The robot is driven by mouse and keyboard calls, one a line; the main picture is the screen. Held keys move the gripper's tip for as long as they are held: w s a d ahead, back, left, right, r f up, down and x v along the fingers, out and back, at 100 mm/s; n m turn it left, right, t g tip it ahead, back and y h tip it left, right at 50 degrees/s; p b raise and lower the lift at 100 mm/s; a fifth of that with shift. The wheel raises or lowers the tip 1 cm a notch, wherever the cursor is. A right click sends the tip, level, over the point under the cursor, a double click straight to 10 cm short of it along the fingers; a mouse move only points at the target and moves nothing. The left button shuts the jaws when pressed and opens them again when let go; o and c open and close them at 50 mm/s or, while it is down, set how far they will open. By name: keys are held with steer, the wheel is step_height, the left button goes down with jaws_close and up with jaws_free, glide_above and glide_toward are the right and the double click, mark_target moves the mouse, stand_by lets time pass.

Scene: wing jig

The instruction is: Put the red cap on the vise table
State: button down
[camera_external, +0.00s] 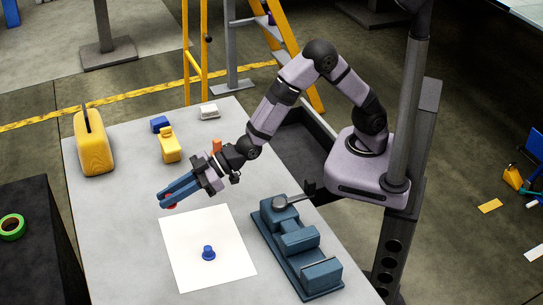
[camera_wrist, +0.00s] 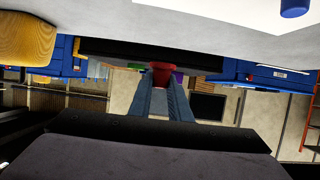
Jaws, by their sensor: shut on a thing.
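The red cap (camera_wrist: 162,72) is held between the tips of my gripper's two blue fingers in the wrist view. In the external view the red cap (camera_external: 171,206) shows only as a small red patch at the fingertips. My gripper (camera_external: 168,199) is shut on it, above the table, near the upper left corner of the white sheet. The blue-grey vise (camera_external: 297,240), with its flat blocks and jaws, stands on the table to the right of the sheet, apart from my gripper.
A blue cap (camera_external: 208,253) stands on the white sheet (camera_external: 185,270). A yellow block (camera_external: 170,145), a small blue block (camera_external: 160,124), a white block (camera_external: 209,111) and a yellow slotted holder (camera_external: 93,145) stand farther back. Bare table lies left of the sheet.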

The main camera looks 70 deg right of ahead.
mark_target(176, 233)
steer(key=shift+s+a, duration=0.3)
steer(key=shift+a, duration=0.05)
steer(key=shift+f+p, duration=0.65)
steer(key=shift+f, duration=4.3)
steer(key=shift+f, duration=0.15)
steer(key=c, duration=1.6)
jaws_free()
steer(key=shift+c, duration=0.2)
steer(key=shift+r, duration=0.25)
steer(key=b+v, duration=0.1)
steer(key=v, duration=1.1)
steer(key=shift+d+f, duration=0.1)
steer(key=shift+f, duration=0.05)
